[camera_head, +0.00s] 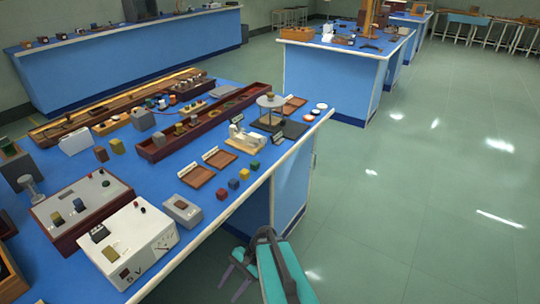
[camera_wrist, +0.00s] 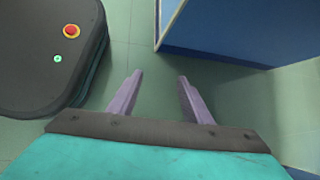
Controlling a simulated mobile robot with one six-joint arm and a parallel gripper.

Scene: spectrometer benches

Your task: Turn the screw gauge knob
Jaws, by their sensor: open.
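A small white device on a pale base (camera_head: 243,139) stands near the right edge of the blue bench and looks like the screw gauge. Its knob is too small to make out. My gripper (camera_head: 231,283) is low beside the bench's front side, out over the floor and well apart from the device. In the wrist view my gripper (camera_wrist: 160,76) shows two spread purple fingers with nothing between them. The screw gauge is not in the wrist view.
The blue bench (camera_head: 150,154) carries a white meter box (camera_head: 127,243), small coloured cubes (camera_head: 233,184), brown trays (camera_head: 198,176) and a round-topped stand (camera_head: 271,101). Its side panel shows in the wrist view (camera_wrist: 215,32). The green floor (camera_head: 430,190) to the right is clear.

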